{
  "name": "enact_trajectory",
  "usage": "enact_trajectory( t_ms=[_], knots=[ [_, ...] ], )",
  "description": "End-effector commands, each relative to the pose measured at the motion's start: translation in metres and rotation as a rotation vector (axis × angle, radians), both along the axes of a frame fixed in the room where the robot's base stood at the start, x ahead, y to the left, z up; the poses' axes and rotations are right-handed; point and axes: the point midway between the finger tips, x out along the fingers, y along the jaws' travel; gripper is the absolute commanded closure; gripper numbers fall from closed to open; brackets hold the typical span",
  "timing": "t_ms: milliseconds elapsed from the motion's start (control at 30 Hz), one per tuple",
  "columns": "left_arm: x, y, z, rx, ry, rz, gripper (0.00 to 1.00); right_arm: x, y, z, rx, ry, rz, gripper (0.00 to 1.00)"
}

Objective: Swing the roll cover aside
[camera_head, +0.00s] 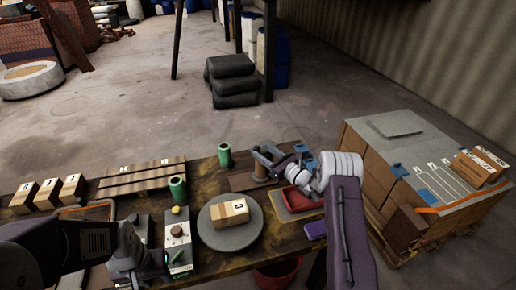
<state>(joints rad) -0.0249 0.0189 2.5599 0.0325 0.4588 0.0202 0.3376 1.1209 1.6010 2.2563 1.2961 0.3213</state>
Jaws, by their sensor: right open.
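I cannot single out the roll cover with certainty. A small brown roll-like cylinder (261,172) stands on a flat brown board (241,183) at the back edge of the table. My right gripper (266,158) is open at this cylinder, its fingers partly covering it; whether they touch it I cannot tell. My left gripper (158,264) is low at the front left, beside a pale panel (179,258) with a round brown knob (177,231). Its fingers are too dark and small to read.
A round grey plate (245,238) bears a cardboard box (230,213). Green cylinders (225,155) (177,188) stand nearby. A red tray (297,200) lies by my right arm. Small boxes (48,193) and a slatted board (142,178) are at left. Large cartons (366,170) stand at right.

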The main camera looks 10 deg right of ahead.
Motion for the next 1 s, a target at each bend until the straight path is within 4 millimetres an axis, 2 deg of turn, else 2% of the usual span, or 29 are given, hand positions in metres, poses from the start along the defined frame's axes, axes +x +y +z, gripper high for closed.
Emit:
enact_trajectory(
  t_ms=[100,200,533,700,1000],
  knots=[
    [0.0,0.0,0.002,0.0,0.0,0.0,0.64,0.019,0.012,0.0,-0.001,0.0,0.003,0.53],
    [0.0,0.0,0.002,0.0,0.0,0.0,0.64,0.029,0.017,0.0,-0.001,0.0,0.002,0.53],
    [0.0,0.0,0.002,0.0,0.0,0.0,0.64,0.035,0.02,0.0,0.0,0.001,0.001,0.53],
    [0.0,0.0,0.002,0.0,0.0,0.0,0.64,0.035,0.02,0.0,0.0,0.001,0.001,1.0],
    [0.0,0.0,0.002,0.0,0.0,0.0,0.64,0.035,0.02,0.0,0.0,0.001,0.002,1.0]
  ],
)
